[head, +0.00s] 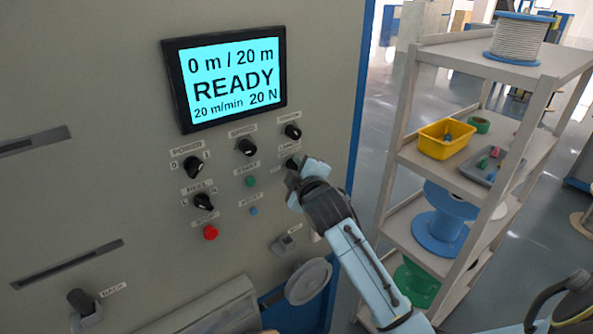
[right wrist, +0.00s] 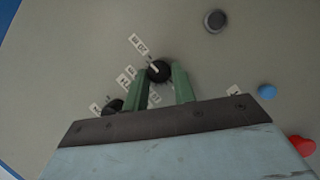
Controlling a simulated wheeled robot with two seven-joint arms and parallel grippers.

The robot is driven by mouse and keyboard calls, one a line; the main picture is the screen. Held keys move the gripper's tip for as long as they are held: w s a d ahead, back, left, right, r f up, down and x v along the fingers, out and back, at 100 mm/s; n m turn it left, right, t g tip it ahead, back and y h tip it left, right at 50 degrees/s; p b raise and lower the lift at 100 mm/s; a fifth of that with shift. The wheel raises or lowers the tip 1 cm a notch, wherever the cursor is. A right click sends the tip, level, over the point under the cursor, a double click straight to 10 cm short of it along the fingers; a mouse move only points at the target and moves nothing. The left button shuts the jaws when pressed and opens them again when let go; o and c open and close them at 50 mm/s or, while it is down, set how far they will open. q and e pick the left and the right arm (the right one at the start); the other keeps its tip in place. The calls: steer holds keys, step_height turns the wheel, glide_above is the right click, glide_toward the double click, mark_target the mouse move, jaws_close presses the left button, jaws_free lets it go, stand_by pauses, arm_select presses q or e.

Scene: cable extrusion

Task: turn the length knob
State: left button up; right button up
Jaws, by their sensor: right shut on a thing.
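The length knob (head: 291,162) is a dark knob on the grey machine panel, below the top-right knob and partly hidden by my right gripper (head: 297,172). In the right wrist view a black knob (right wrist: 158,70) with a pale pointer line sits at the tips of my green fingers (right wrist: 164,80). My right gripper is shut on this knob. The screen (head: 230,78) above reads 0 m / 20 m, READY, 20 m/min, 20 N. My left gripper is not in view.
Close by are the speed knob (head: 247,147), the top-right knob (head: 293,131), a green button (head: 250,182), a blue button (head: 253,211) and a red button (head: 210,232). A shelf rack (head: 400,150) with spools and a yellow bin (head: 446,139) stands at right.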

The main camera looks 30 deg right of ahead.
stand_by(0.3)
steer(key=o, duration=1)
steer(key=shift+s, duration=0.15)
steer(key=b+v, duration=0.1)
steer(key=v, duration=1.2)
steer(key=shift+s+a+b, duration=0.1)
steer(key=shift+b, duration=0.3)
steer(key=shift+f, duration=0.1)
